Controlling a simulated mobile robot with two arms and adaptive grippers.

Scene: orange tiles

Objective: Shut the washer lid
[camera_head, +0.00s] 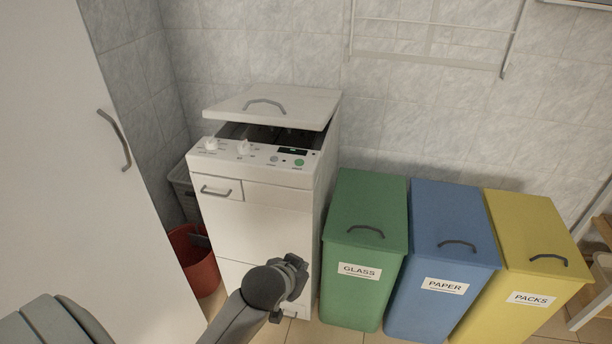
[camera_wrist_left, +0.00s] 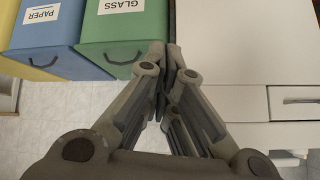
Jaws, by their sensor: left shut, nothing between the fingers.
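The white top-loading washer (camera_head: 265,225) stands against the tiled wall in the head view. Its lid (camera_head: 275,103) is tilted partly open, with a dark gap between it and the control panel (camera_head: 255,155). A grey handle sits on top of the lid. My left gripper (camera_head: 298,272) is low in front of the washer, well below the lid and apart from it. In the left wrist view its fingers (camera_wrist_left: 172,50) are shut and empty, with the washer front (camera_wrist_left: 235,50) to the right. My right gripper is not in view.
Green GLASS (camera_head: 365,205), blue PAPER (camera_head: 450,215) and yellow PACKS (camera_head: 530,225) bins stand right of the washer. A white cabinet door (camera_head: 100,200) fills the left. A red bucket (camera_head: 193,262) and a grey basket (camera_head: 182,182) sit between. A wall rack (camera_head: 430,60) hangs above the bins.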

